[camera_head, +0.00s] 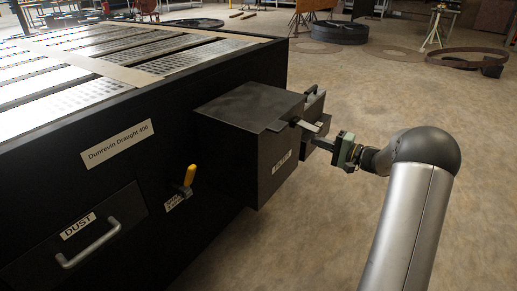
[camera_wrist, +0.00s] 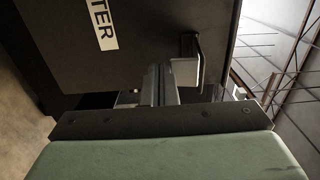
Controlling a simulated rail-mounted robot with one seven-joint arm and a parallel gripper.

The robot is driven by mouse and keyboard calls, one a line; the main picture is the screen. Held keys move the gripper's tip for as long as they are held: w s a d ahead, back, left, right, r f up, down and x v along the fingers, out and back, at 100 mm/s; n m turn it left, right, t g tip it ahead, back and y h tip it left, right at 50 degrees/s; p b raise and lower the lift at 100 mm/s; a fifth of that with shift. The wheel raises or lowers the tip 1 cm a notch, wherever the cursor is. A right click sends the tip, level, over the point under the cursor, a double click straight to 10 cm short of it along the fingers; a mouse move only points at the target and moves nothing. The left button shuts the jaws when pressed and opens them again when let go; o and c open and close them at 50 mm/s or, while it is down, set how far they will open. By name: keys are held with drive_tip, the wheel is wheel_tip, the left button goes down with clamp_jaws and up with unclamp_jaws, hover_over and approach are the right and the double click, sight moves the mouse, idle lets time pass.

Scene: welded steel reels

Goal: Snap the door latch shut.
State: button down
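A dark filter box (camera_head: 250,115) juts from the side of the black cabinet, and its labelled face (camera_head: 280,172) is toward my arm. In the wrist view this labelled panel (camera_wrist: 135,45) fills the upper left, with "TER" readable. A pale metal latch piece (camera_head: 311,125) is at the box's upper right edge. It appears as a grey bent part (camera_wrist: 187,70) in the wrist view. My gripper (camera_head: 318,142) is close beside it. Its fingers (camera_wrist: 163,72) are together with nothing visible between them. Contact with the latch cannot be told, nor whether the door is fully flush.
The black cabinet (camera_head: 110,195) has a slatted top, a yellow-handled lever (camera_head: 189,175) and a dust drawer (camera_head: 85,235) with a bar handle. Dark plates (camera_head: 314,103) stand behind the latch. The floor (camera_head: 300,235) right of the cabinet is clear; reels (camera_head: 340,32) lie farther back.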

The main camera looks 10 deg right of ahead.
sight(314, 129)
drive_tip(key=shift+s+d+r, duration=0.2)
drive_tip(key=shift+s+r, duration=0.05)
drive_tip(key=shift+r, duration=0.35)
drive_tip(key=shift+s+d+r, duration=0.2)
drive_tip(key=shift+r, duration=0.4)
drive_tip(key=shift+r, duration=0.1)
drive_tip(key=shift+s+d+r+p, duration=0.1)
drive_tip(key=shift+r+p, duration=0.3)
drive_tip(key=shift+r, duration=0.4)
idle(0.3)
drive_tip(key=shift+r, duration=0.6)
